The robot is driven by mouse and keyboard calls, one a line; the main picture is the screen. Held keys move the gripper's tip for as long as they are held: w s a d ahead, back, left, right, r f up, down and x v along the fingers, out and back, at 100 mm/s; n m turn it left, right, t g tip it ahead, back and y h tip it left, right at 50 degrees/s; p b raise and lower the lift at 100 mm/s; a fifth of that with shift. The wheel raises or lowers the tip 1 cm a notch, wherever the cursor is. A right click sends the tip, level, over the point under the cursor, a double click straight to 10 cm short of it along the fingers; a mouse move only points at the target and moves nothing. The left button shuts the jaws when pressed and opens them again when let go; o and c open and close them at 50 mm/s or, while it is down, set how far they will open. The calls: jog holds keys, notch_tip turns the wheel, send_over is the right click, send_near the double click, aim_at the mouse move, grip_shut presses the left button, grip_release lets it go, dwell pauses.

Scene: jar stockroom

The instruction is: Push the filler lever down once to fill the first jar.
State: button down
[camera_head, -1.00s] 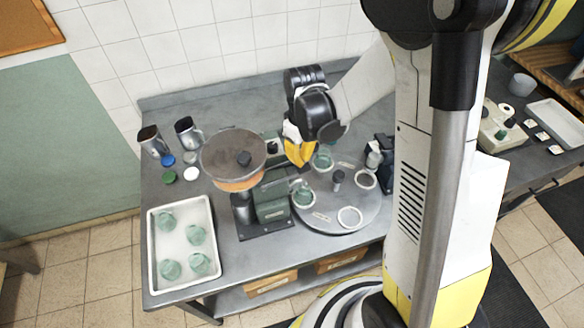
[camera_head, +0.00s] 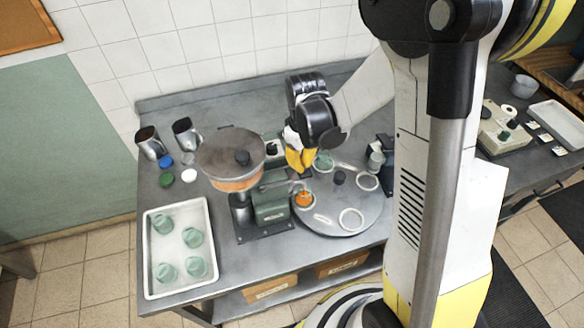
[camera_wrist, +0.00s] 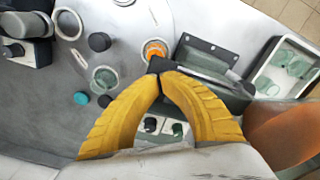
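The filler has a hopper (camera_head: 232,180) of orange filling and a green body (camera_head: 271,206); the green body shows in the wrist view (camera_wrist: 205,62). A jar (camera_head: 304,199) on the turntable beside it holds orange filling, also seen from above in the wrist view (camera_wrist: 155,49). An empty green jar (camera_wrist: 104,78) stands in another turntable place. My gripper (camera_wrist: 162,74) has its yellow fingertips together, against or just above a dark bar at the filler, likely the lever; contact is unclear. In the head view, my gripper (camera_head: 303,167) is beside the filler and hides part of it.
A white tray (camera_head: 150,265) with several green jars stands at the left. Two metal cups (camera_head: 187,135) and coloured lids (camera_head: 166,180) are behind it. The turntable (camera_head: 335,226) carries white rings and a dark central knob (camera_head: 339,178).

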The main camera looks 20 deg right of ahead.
jog(key=shift+f+b, duration=0.9)
jog(key=shift+f, duration=0.25)
jog(key=shift+d, duration=0.1)
jog(key=shift+r, duration=0.1)
jog(key=shift+r+p, duration=2.7)
jog(key=shift+r, duration=1.35)
notch_tip(320, 180, up, 5)
jog(key=p, duration=0.3)
jog(key=shift+f, duration=0.1)
